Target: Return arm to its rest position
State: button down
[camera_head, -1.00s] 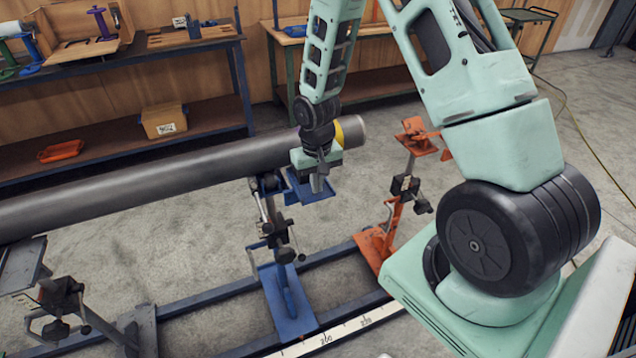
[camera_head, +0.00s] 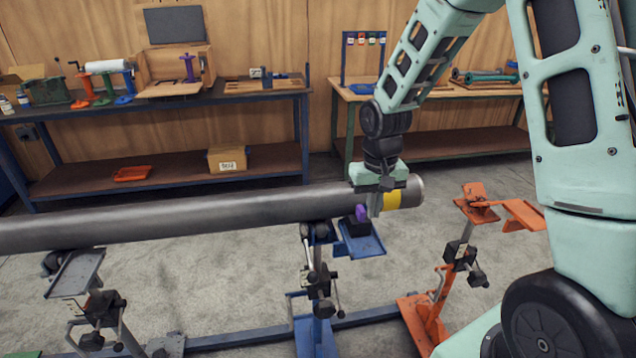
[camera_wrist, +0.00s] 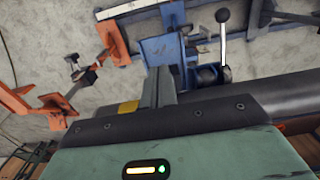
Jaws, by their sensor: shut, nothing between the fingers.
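My gripper (camera_head: 376,205) hangs pointing down by the right end of the grey pipe (camera_head: 200,211), beside its yellow band (camera_head: 394,198). It is shut and holds nothing. In the wrist view its fingers (camera_wrist: 158,87) are together over the blue stand's tray. In the head view the small blue tray (camera_head: 364,243) is just below the fingertips. A small purple thing (camera_head: 361,213) with a dark base stands at that tray, close beside the fingers. I cannot tell whether the gripper touches the pipe.
The blue stand (camera_head: 316,335) is under the pipe. An orange stand (camera_head: 427,318) is to the right and a grey one (camera_head: 78,275) to the left. Workbenches (camera_head: 255,95) line the back wall. Grey floor between stands and benches is open.

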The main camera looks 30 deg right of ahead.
jog(key=s+a+r+n, duration=0.2)
jog(key=a, duration=0.3)
jog(key=s+a+r+n, duration=0.1)
jog(key=s+a+r, duration=0.1)
jog(key=a, duration=0.3)
jog(key=s+a+r+n, duration=0.2)
jog(key=s+a+n, duration=0.2)
jog(key=s+a, duration=0.3)
jog(key=s+a+r+n, duration=0.3)
jog(key=s+a, duration=0.3)
jog(key=s, duration=0.5)
jog(key=shift+s+a+n+y, duration=0.3)
jog(key=shift+a+n, duration=0.05)
jog(key=shift+n, duration=0.15)
